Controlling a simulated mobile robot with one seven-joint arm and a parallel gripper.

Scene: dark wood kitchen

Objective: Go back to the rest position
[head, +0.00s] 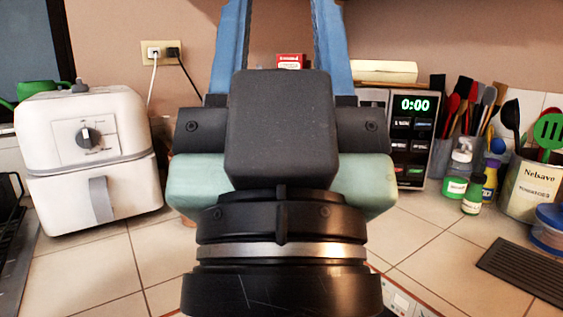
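My gripper (280,25) is raised in the middle of the head view, its two blue fingers pointing up. The fingers stand wide apart with nothing seen held between them, so it looks open. The upper ends of the fingers run out of the top of the picture. My dark wrist fills the lower middle and hides much of the counter behind it.
A white air fryer (92,160) stands on the tiled counter (88,265) at left. A microwave (411,135) showing 0:00 is partly hidden behind my gripper. Utensils, bottles and a Nelsavo tin (534,187) crowd the right. A dark ribbed mat (525,268) lies at front right.

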